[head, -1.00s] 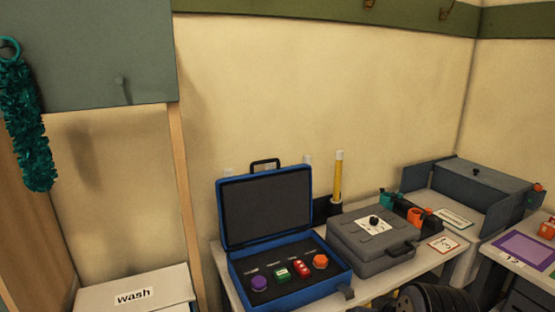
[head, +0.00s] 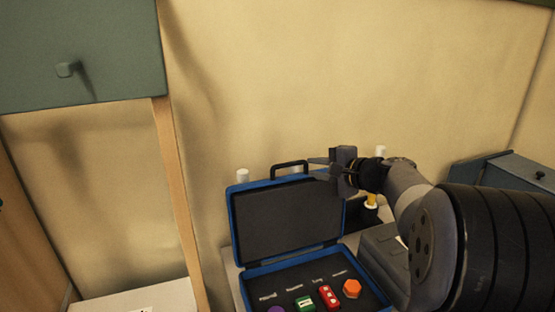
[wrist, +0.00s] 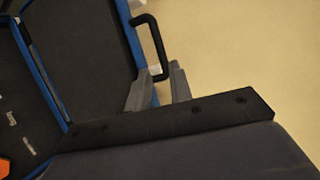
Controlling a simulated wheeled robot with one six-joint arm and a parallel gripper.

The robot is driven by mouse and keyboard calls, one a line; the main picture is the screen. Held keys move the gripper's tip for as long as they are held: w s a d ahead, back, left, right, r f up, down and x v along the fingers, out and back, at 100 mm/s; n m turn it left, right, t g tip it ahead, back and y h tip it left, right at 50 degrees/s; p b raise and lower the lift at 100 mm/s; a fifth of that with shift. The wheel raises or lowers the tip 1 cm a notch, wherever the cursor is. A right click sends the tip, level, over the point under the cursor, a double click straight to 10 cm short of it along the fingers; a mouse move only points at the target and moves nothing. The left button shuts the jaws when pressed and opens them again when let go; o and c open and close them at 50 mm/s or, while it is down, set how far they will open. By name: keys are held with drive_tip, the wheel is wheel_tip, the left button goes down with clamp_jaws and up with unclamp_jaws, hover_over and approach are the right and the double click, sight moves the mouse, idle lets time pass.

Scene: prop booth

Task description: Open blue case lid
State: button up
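The blue case (head: 247,291) stands open on the table, its lid (head: 285,215) raised nearly upright and leaning back. A black handle (head: 290,166) sticks up from the lid's top edge; the handle also shows in the wrist view (wrist: 152,38). My gripper (head: 316,168) is at the lid's upper right corner, its fingers pointing left towards the handle. In the wrist view its two grey fingers (wrist: 160,70) stand apart, with the near end of the handle at the gap between their tips. Whether they touch the handle or lid is unclear.
A grey case (head: 380,247) stands to the right, partly behind my arm. The wall (head: 300,80) is close behind the lid.

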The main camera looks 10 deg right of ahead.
sight(292, 165)
drive_tip(key=p+x, duration=0.2)
drive_tip(key=x, duration=0.8)
drive_tip(key=shift+a+f, duration=0.1)
drive_tip(key=shift+f, duration=0.05)
clamp_jaws()
